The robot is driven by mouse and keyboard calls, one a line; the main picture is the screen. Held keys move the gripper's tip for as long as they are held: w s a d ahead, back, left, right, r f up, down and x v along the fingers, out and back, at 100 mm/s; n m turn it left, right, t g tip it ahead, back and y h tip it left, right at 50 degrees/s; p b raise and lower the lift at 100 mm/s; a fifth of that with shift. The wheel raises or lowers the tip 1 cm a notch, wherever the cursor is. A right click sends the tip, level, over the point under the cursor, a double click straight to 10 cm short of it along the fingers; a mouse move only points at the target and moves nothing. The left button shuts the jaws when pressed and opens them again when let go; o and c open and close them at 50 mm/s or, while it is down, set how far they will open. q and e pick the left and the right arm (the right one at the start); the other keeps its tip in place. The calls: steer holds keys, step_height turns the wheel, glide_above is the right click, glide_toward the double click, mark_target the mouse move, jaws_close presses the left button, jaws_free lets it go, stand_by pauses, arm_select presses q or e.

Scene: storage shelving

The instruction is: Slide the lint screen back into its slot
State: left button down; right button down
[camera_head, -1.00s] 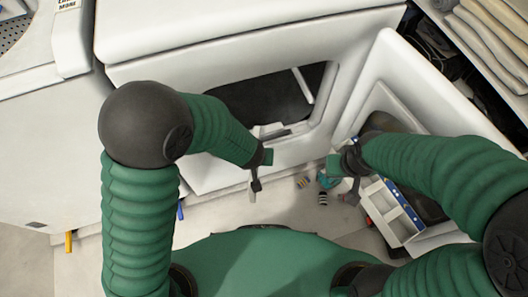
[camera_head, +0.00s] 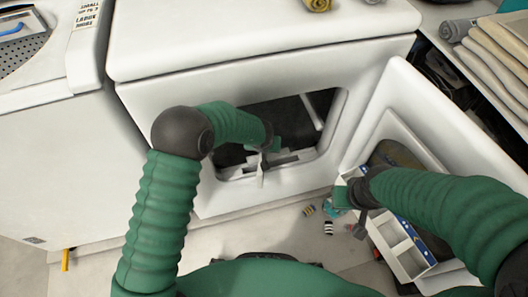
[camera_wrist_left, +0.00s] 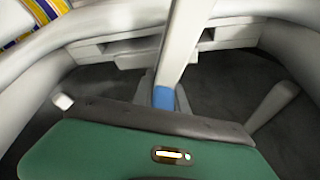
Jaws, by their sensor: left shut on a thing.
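My left gripper (camera_head: 264,159) is at the lower lip of the dryer's round-cornered opening. It is shut on a thin pale piece (camera_head: 261,178), which appears to be the lint screen seen nearly edge-on. In the left wrist view this pale piece (camera_wrist_left: 183,45) stands up from the gripper, with a blue patch at its lower end. Behind it is a pale housing with dark recesses (camera_wrist_left: 118,47), apparently the slot area. I cannot tell whether the screen touches it. My right gripper (camera_head: 360,222) is by the open door; its jaws are too small to read.
The white dryer (camera_head: 235,45) has its door (camera_head: 420,110) open to the right. A white divided box (camera_head: 400,248) stands by the door, below my right arm. Small striped items (camera_head: 328,228) lie on the floor. Folded cloths (camera_head: 500,60) lie on the right shelf.

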arm_select(q)
steer(key=shift+r, duration=0.25)
steer(key=shift+f, duration=0.1)
steer(key=shift+f+p, duration=0.3)
steer(key=shift+f, duration=0.2)
steer(key=c, duration=1.3)
jaws_free()
steer(key=shift+r, duration=0.4)
steer(key=p+v, duration=0.6)
steer(key=v, duration=0.6)
steer(key=shift+r, duration=0.25)
